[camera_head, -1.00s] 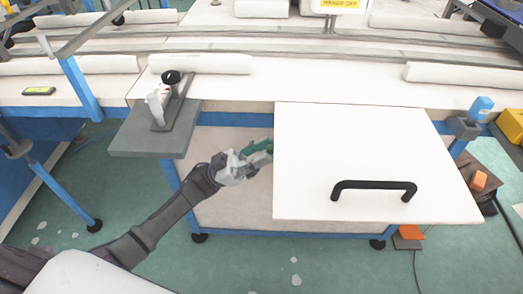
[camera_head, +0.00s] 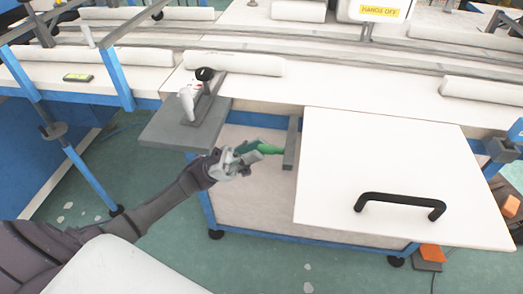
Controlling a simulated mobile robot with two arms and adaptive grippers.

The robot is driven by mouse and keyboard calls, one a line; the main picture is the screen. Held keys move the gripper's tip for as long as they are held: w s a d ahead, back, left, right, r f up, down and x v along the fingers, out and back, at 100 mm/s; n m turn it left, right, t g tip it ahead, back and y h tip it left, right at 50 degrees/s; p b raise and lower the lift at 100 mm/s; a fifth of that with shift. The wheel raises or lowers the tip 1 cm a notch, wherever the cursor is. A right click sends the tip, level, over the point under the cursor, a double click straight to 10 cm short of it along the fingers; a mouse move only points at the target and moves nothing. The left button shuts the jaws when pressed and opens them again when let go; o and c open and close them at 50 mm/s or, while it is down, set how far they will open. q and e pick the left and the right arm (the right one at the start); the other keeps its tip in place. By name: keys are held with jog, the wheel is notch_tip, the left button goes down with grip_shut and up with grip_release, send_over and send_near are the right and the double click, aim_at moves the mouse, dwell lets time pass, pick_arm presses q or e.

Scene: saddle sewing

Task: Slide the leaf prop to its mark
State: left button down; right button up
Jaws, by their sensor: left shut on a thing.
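The leaf prop shows as a grey upright bar (camera_head: 291,143) with a green grip (camera_head: 262,147), under the table edge and just left of the white leaf (camera_head: 390,160). My left gripper (camera_head: 250,157) is shut on the green grip, its fingers covering part of it. The bar stands right of the gripper, and its right side is close to the leaf's left edge. The leaf is a flat white panel with a black handle (camera_head: 400,203). I cannot make out the mark. My right gripper is not in view.
A grey side plate (camera_head: 180,130) with a black-knobbed clamp (camera_head: 203,80) juts out left of my gripper. White rolls (camera_head: 235,63) lie on the table behind. A blue frame (camera_head: 300,234) runs below the leaf. Open green floor lies in front.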

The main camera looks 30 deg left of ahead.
pick_arm(q)
jog(key=shift+a, duration=0.1)
jog(key=c, duration=1.1)
grip_release()
jog(key=shift+s+a, duration=0.1)
jog(key=shift+a, duration=0.05)
jog(key=shift+o, duration=0.2)
jog(key=v, duration=1.2)
